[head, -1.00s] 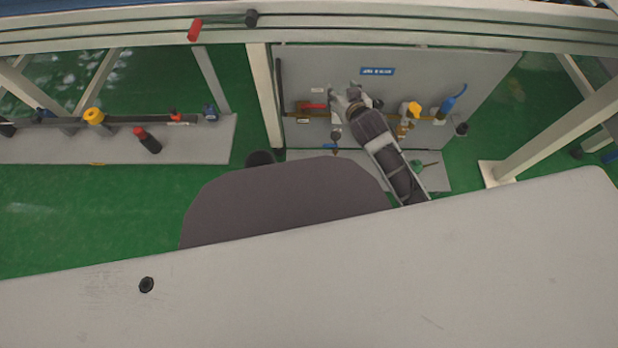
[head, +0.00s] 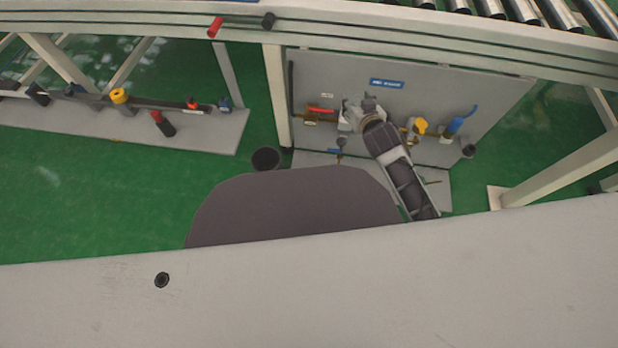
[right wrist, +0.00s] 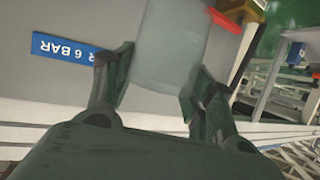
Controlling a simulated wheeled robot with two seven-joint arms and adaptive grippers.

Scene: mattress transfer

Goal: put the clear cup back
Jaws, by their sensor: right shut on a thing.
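The clear cup (right wrist: 170,40) shows in the right wrist view as a pale, see-through body between the fingers. My right gripper (right wrist: 160,75) is shut on it. In the head view my right gripper (head: 358,112) is in front of the grey panel (head: 470,85), below its blue label (head: 387,83). It is just right of a red-handled valve (head: 320,109). The cup is too small and mixed with the fingers to make out clearly there. My left gripper is not in view.
A yellow valve (head: 419,127) and a blue-handled one (head: 461,121) sit on the panel right of the gripper. A rail (head: 160,20) runs above. A low grey shelf (head: 225,130) with several handled parts stands left. Green floor lies between.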

